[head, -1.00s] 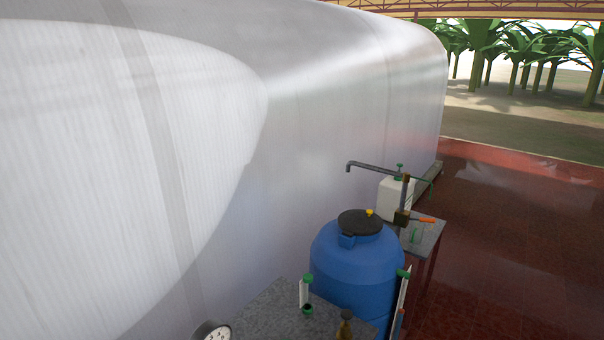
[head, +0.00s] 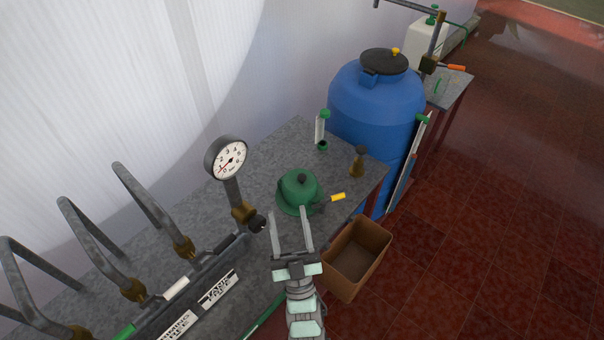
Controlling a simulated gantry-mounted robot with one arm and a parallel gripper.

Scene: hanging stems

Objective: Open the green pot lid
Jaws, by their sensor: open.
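The green pot (head: 299,192) stands on the grey worktop, near its right end. Its green lid has a dark knob (head: 301,178) on top and appears seated on the pot. A yellow-tipped handle (head: 337,197) sticks out to the right of the pot. My gripper (head: 289,218) is open and empty, its two fingers pointing up the picture toward the pot's near side. The fingertips appear close to the pot; I cannot tell whether they touch it.
A pressure gauge (head: 227,158) on a pipe stands left of the pot. A small brass-coloured bottle (head: 358,162) and a green-capped tube (head: 321,128) stand behind. A blue barrel (head: 375,103) is beyond the worktop (head: 262,172). An open brown box (head: 385,238) sits at right.

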